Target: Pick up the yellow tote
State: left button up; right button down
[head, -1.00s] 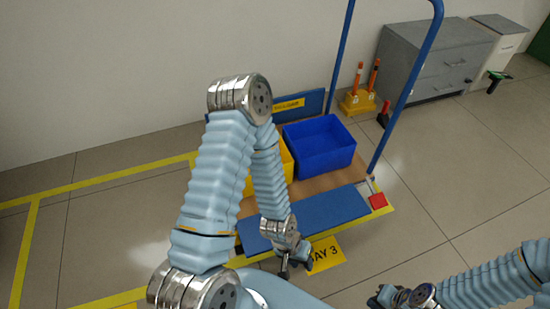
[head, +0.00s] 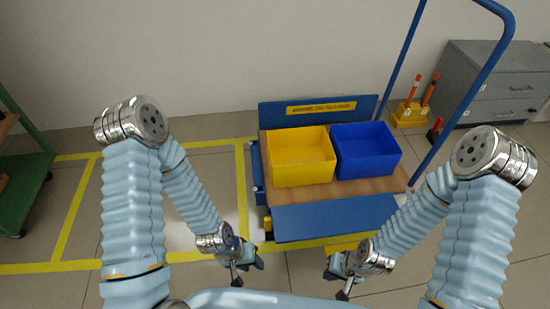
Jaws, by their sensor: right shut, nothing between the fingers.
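The yellow tote (head: 302,174) stands upright on the brown deck of a blue cart, with its open top facing up, and it looks empty. My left gripper (head: 240,276) hangs in front of the cart, left of and nearer to me than the tote, apart from it. Whether its fingers are open or shut is not clear. My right gripper (head: 343,289) is in front of the cart's near edge, to the right and short of the tote. It is shut and holds nothing.
A blue tote (head: 385,174) stands close against the yellow tote's right side. The cart (head: 330,217) has a raised blue back panel and a tall blue handle (head: 482,83) at right. A green rack (head: 25,165) is at far left, grey drawers (head: 495,80) at back right.

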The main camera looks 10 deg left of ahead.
aim_at(299, 156)
jog(key=i+j+z, duration=0.2)
jog(key=z, duration=0.15)
jog(key=i+j+z, duration=0.1)
jog(key=j+z, duration=0.3)
jog(key=i+j+z, duration=0.1)
jog(key=j+z, duration=0.65)
jog(key=i, duration=0.05)
